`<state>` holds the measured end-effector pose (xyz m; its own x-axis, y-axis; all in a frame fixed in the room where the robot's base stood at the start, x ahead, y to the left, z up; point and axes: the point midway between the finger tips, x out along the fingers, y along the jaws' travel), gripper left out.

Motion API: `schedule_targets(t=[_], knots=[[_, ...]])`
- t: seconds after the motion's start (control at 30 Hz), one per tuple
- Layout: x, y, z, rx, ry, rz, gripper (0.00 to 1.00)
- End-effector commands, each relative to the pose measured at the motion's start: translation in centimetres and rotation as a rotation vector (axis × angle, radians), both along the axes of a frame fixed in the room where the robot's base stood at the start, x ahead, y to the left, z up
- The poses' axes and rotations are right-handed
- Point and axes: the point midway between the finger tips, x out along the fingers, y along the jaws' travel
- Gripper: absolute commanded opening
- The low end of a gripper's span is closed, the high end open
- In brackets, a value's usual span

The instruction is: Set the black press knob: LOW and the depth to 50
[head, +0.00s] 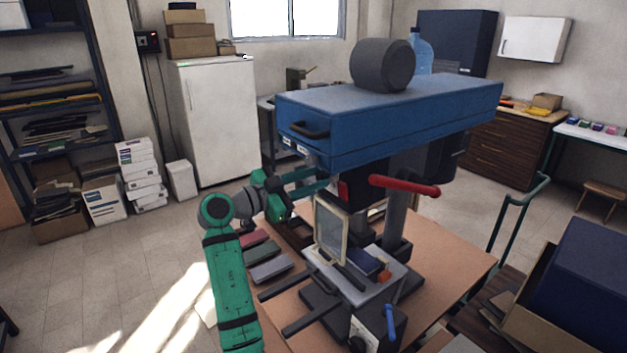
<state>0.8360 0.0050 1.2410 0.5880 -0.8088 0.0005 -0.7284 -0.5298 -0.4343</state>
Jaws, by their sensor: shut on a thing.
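The press has a long blue head (390,115), with a black handle (310,130) and small white labels (302,150) on its near end. My gripper (322,182), on the green arm, reaches in from the left just under the head, beside a dark block with a red patch (343,188). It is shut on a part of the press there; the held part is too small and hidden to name. A black knob (357,343) sits low on the dark box at the press's front. No knob or depth setting is readable.
A red lever (405,186) sticks out right of the press. A clear framed guard (330,232) stands over the grey bed (350,285). Velvet-coloured covers (268,270) lie on the table left of the press. A blue box (585,285) stands at right.

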Motion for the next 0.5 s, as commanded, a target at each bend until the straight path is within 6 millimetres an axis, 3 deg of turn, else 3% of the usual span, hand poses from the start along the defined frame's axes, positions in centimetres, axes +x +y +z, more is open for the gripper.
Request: schedule_targets(t=[0.37, 0.4, 0.43, 0.5], knots=[[0.00, 0.06, -0.39, 0.005, 0.003, -0.001, 0.04], [0.00, 0.06, -0.37, 0.005, 0.003, -0.001, 0.36], [0.00, 0.06, -0.34, 0.005, 0.003, -0.001, 0.43], [0.00, 0.05, -0.27, 0.004, 0.002, 0.000, 0.45]])
